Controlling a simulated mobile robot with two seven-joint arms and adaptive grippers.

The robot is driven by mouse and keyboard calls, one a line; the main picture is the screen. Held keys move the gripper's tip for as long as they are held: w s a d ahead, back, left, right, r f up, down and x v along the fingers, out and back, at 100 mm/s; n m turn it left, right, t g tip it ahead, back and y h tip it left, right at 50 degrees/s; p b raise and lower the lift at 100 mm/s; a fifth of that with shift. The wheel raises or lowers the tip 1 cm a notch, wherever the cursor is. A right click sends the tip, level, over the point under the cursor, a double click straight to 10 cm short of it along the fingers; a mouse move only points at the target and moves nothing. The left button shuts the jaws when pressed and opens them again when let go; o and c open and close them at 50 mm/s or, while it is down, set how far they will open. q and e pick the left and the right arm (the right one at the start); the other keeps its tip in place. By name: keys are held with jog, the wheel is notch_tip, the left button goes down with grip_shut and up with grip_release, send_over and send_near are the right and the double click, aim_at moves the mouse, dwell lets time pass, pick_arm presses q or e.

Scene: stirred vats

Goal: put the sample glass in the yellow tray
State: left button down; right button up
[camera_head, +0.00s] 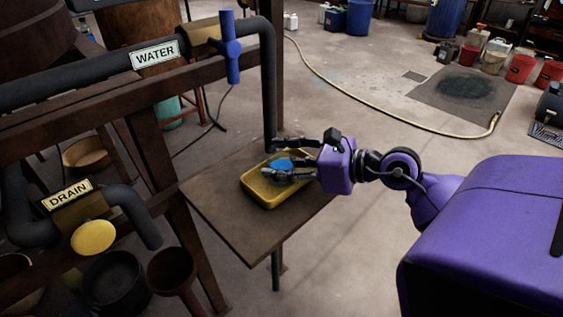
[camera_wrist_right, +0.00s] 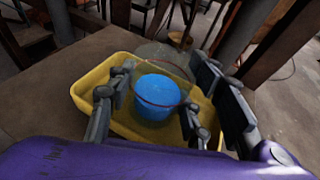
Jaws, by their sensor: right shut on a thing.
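The sample glass (camera_wrist_right: 155,95) shows as a blue round shape with a thin reddish rim line and a clear, greyish part beyond it. My right gripper (camera_wrist_right: 150,105) has its fingers on both sides of the glass and is shut on it. In the head view the blue of the glass (camera_head: 283,164) shows between the fingers of the right gripper (camera_head: 288,160). The yellow tray (camera_head: 262,201) lies on a small brown table, directly below the glass. Its rim (camera_wrist_right: 85,93) surrounds the glass in the wrist view. I cannot tell whether the glass touches the tray floor. My left gripper is not in view.
The brown table (camera_head: 225,208) has bare room around the tray. A dark vertical pipe (camera_head: 268,95) comes down close behind the tray. A pipe with a blue valve handle (camera_head: 231,47) and a WATER sign (camera_head: 154,53) runs above left. A yellow hose (camera_head: 370,113) lies on the floor.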

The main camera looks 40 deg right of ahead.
jog(key=o, duration=1.5)
jog(key=shift+f, duration=0.1)
jog(key=shift+c, duration=0.2)
jog(key=v, duration=1.2)
jog(key=shift+r+b, duration=0.25)
jog(key=shift+b, duration=0.1)
